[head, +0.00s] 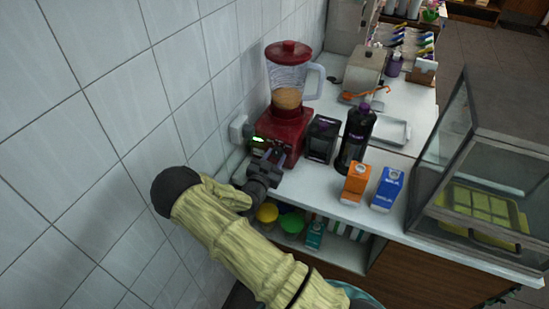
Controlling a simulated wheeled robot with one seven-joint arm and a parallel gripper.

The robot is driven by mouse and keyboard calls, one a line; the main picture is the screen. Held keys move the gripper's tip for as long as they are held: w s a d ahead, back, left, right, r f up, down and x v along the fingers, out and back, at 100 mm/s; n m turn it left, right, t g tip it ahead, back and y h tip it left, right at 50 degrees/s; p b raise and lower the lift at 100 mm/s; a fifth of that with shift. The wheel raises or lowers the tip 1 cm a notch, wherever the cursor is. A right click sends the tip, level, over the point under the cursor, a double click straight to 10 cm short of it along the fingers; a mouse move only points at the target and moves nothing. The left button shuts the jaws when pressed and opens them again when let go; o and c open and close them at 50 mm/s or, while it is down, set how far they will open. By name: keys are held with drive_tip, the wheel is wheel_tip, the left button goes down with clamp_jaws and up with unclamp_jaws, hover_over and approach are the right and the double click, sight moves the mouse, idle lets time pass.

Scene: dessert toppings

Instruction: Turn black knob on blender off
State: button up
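The red blender (284,139) stands on the white counter against the tiled wall. Its clear jug (289,85) has a red lid and holds something light brown. A small green light shows on the front of the base. My gripper (270,160) is right at the front of the base, at the end of my arm reaching in from below. It covers much of the front face, so the black knob is hidden. I cannot tell whether the gripper touches the knob, or whether its fingers are open or shut.
Right of the blender are a black container (322,138), a dark bottle (356,138), an orange carton (355,183) and a blue carton (387,188). A glass display case (470,165) stands at the right. The tiled wall (110,110) is close on the left. A shelf below holds several items.

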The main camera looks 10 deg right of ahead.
drive_tip(key=shift+f+n+b, duration=0.1)
drive_tip(key=shift+n+b, duration=0.3)
drive_tip(key=shift+b, duration=0.1)
drive_tip(key=n+b, duration=0.2)
drive_tip(key=shift+n, duration=0.3)
drive_tip(key=shift+n+b, duration=0.75)
drive_tip(key=shift+n, duration=1.55)
drive_tip(key=o, duration=1)
drive_tip(key=shift+s+a, duration=0.1)
